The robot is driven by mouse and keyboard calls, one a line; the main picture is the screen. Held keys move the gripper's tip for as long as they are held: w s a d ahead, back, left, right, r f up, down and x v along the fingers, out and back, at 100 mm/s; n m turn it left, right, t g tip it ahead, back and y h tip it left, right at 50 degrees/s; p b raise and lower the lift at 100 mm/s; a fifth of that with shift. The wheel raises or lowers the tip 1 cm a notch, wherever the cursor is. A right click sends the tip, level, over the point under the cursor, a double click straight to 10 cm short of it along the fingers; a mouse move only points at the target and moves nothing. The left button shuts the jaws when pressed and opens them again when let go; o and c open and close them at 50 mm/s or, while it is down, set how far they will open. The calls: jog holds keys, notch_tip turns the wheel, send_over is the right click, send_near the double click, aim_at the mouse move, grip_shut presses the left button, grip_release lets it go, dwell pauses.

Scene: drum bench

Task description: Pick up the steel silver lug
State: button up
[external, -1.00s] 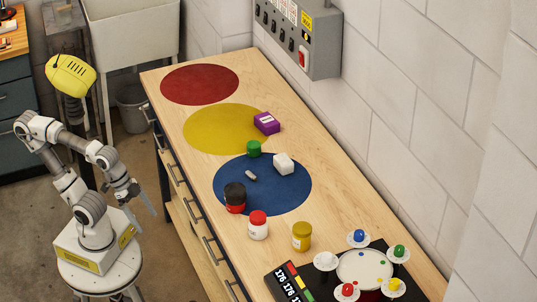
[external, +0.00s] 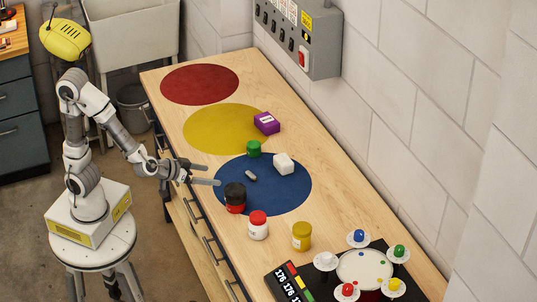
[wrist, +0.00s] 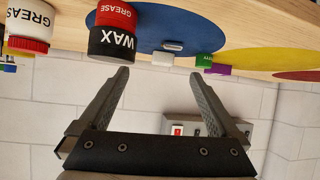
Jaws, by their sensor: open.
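The steel silver lug (external: 250,175) is a small grey piece lying on the blue circle (external: 280,200) on the bench, right of the black and red wax can. It also shows in the wrist view (wrist: 173,46), which appears upside down, as a small silver piece on the blue. My gripper (external: 219,174) is open and empty, left of the lug at the bench's near edge, with its fingers pointing toward it. In the wrist view the two spread fingers (wrist: 162,80) are clear of everything.
The black and red wax can (external: 235,198) stands close to my gripper. A green piece (external: 254,148) and a white block (external: 284,163) sit near the lug. A purple box (external: 266,123), a red-lidded jar (external: 258,225) and a mustard jar (external: 302,236) stand farther off. The red circle (external: 200,84) is bare.

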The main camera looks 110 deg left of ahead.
jog(key=s+a, duration=0.1)
jog(key=b, duration=0.1)
send_near(250, 174)
jog(key=shift+w+a+f+g+y, duration=0.4)
jog(key=shift+w+a+f, duration=0.25)
jog(key=shift+w+f, duration=0.25)
jog(key=b+x, duration=0.2)
jog(key=x, duration=0.3)
jog(key=shift+a+f, duration=0.1)
jog(key=shift+a, duration=0.15)
jog(key=shift+w, duration=0.1)
jog(key=c, duration=1.5)
jog(key=shift+o, duration=0.2)
